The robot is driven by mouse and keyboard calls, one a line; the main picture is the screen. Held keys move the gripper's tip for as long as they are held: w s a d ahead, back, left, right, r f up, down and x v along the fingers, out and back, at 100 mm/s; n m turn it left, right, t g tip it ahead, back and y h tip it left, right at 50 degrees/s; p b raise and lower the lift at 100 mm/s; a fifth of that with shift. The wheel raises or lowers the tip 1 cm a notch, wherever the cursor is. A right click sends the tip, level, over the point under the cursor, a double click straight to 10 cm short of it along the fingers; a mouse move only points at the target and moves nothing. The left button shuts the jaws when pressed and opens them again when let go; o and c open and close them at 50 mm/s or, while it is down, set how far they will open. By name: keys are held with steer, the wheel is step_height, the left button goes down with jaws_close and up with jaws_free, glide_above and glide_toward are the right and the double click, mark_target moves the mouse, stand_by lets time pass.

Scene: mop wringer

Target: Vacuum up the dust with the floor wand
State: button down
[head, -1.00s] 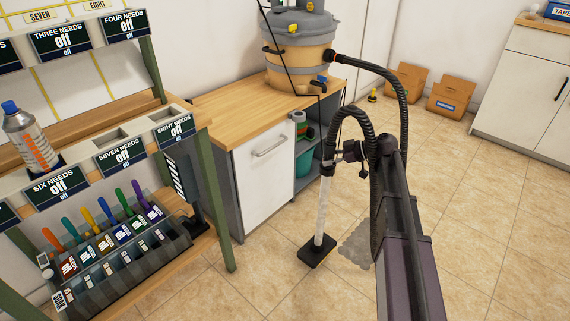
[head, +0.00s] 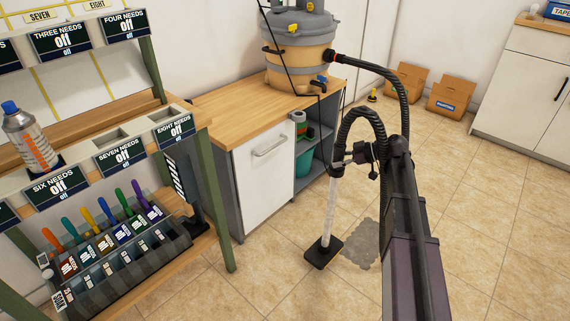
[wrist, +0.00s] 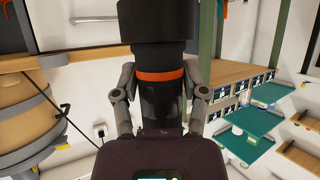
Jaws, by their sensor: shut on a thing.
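The floor wand has a pale clear tube (head: 330,205) and a flat black head (head: 323,252), which looks to rest on the floor. A grey dust patch (head: 364,246) lies just right of the head; the head's right edge meets or slightly covers its left edge. My gripper (head: 349,158) is shut on the wand's upper end, which stands nearly upright. In the wrist view, my gripper (wrist: 160,97) has a finger on each side of the dark wand handle (wrist: 160,55) with its orange ring.
A ribbed black hose (head: 375,70) runs from the wand to the vacuum drum (head: 300,68) on the wooden-topped cabinet (head: 225,105). A rack with coloured handles (head: 110,245) stands left. Cardboard boxes (head: 452,96) stand behind. The tiled floor (head: 490,230) right of my arm is clear.

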steer(key=shift+s+d, duration=0.15)
steer(key=shift+d, duration=0.8)
steer(key=shift+s+d, duration=0.2)
steer(key=shift+d, duration=0.75)
steer(key=shift+s+d, duration=0.15)
steer(key=shift+d, duration=0.8)
steer(key=shift+s+d, duration=0.15)
steer(key=shift+d, duration=0.85)
steer(key=shift+s+d, duration=0.2)
steer(key=shift+d, duration=0.75)
steer(key=shift+s+d, duration=0.15)
steer(key=shift+d, duration=0.95)
steer(key=shift+s+d, duration=0.2)
steer(key=shift+d, duration=0.8)
steer(key=shift+s+d, duration=0.15)
steer(key=shift+d, duration=0.85)
steer(key=shift+f, duration=0.1)
